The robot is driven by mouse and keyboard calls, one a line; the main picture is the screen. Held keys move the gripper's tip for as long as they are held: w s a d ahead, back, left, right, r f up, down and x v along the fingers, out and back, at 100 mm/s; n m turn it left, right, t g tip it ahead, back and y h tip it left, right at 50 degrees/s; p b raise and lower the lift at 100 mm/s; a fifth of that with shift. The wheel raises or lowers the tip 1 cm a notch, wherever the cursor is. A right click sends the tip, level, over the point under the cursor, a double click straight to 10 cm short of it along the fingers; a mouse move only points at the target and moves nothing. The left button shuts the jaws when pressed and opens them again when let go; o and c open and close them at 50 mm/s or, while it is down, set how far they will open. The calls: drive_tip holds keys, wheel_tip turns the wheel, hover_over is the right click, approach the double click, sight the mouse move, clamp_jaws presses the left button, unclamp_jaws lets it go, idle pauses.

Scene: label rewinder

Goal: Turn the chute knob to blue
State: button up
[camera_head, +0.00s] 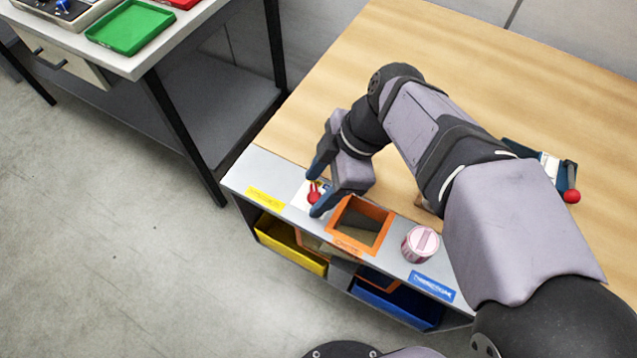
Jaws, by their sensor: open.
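The chute knob (314,195) looks like a small red pointer on a white plate (302,194) at the left part of the grey panel. A small blue mark shows on the plate beside it. My gripper (315,194) is open, with one fingertip on either side of the red knob. I cannot tell whether the fingers touch it. The fingers hide part of the plate, and the exact direction of the pointer is hard to read.
The panel has an orange-rimmed opening (388,223), a pink ridged round piece (420,244), and yellow (265,198) and blue (432,286) labels. Yellow (290,248) and blue (395,303) bins sit below. A red-ended lever (572,196) stands at right.

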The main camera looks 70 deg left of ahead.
drive_tip(key=c, duration=1.1)
drive_tip(key=shift+m+b, duration=0.3)
drive_tip(key=shift+m, duration=0.1)
drive_tip(key=m+y+b, duration=0.1)
drive_tip(key=m, duration=0.2)
drive_tip(key=shift+d, duration=0.1)
drive_tip(key=m, duration=0.1)
drive_tip(key=m+t+y, duration=0.1)
drive_tip(key=m, duration=0.1)
drive_tip(key=shift+s+d+m+y+b, duration=0.1)
drive_tip(key=shift+s+m+y+b, duration=0.05)
drive_tip(key=shift+m+y+b, duration=0.2)
drive_tip(key=m+t+p, duration=0.1)
drive_tip(key=m, duration=0.2)
drive_tip(key=shift+s+d+r+y, duration=0.1)
drive_tip(key=shift+r+y, duration=0.05)
drive_tip(key=shift+y, duration=0.2)
drive_tip(key=shift+m+t+p, duration=0.8)
drive_tip(key=shift+m+p, duration=0.15)
drive_tip(key=shift+m, duration=0.7)
drive_tip(key=o, duration=1.1)
